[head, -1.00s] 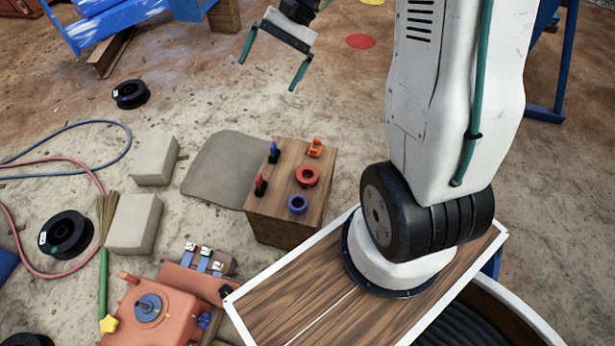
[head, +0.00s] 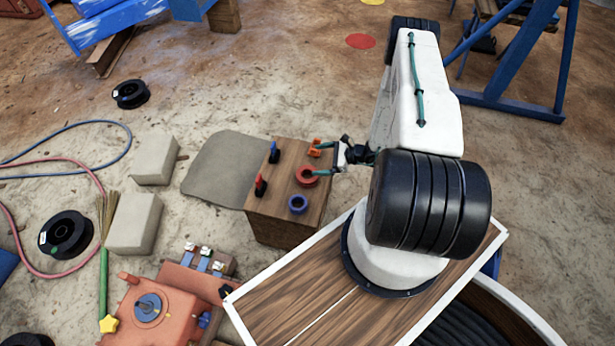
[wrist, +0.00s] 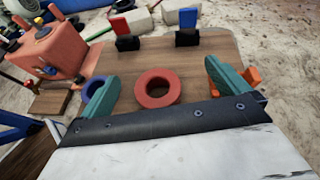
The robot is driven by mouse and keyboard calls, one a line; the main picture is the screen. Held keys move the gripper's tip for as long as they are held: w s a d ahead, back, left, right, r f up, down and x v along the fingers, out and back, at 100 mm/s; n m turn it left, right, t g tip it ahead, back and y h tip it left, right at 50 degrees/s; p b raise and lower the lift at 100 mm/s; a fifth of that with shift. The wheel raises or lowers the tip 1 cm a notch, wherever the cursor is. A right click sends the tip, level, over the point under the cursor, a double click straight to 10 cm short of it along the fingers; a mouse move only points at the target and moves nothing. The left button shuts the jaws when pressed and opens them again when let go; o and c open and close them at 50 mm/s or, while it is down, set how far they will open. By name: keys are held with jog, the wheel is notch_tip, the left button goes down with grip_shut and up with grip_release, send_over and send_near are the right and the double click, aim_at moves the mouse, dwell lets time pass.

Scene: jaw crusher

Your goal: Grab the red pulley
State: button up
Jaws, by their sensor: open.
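The red pulley (head: 306,176) is a ring with a hole, lying on top of a wooden block (head: 265,226). In the wrist view the red pulley (wrist: 158,88) lies between the two green fingers of my gripper (wrist: 163,80), a little nearer the left one. My gripper (head: 325,158) is open and empty, reaching in from the right side of the block. The fingers look apart from the pulley's sides; their height over the block top is hard to tell.
A blue pulley (head: 297,204) lies near the red one, beside the left finger in the wrist view. An orange part (head: 316,148) is close to the other finger. Red-handled (head: 261,184) and blue-handled (head: 273,152) pieces stand along the block's left side.

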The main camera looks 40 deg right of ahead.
jog(key=m+t+h, duration=0.1)
jog(key=m, duration=0.1)
send_near(302, 173)
jog(key=shift+a+r, duration=0.1)
jog(key=shift+r, duration=0.05)
jog(key=shift+w+a+f, duration=0.1)
jog(key=shift+a+f, duration=0.15)
jog(key=x, duration=0.7)
jog(key=shift+d, duration=0.1)
jog(key=c, duration=1.7)
jog(key=shift+c, duration=0.4)
jog(key=shift+r, duration=0.1)
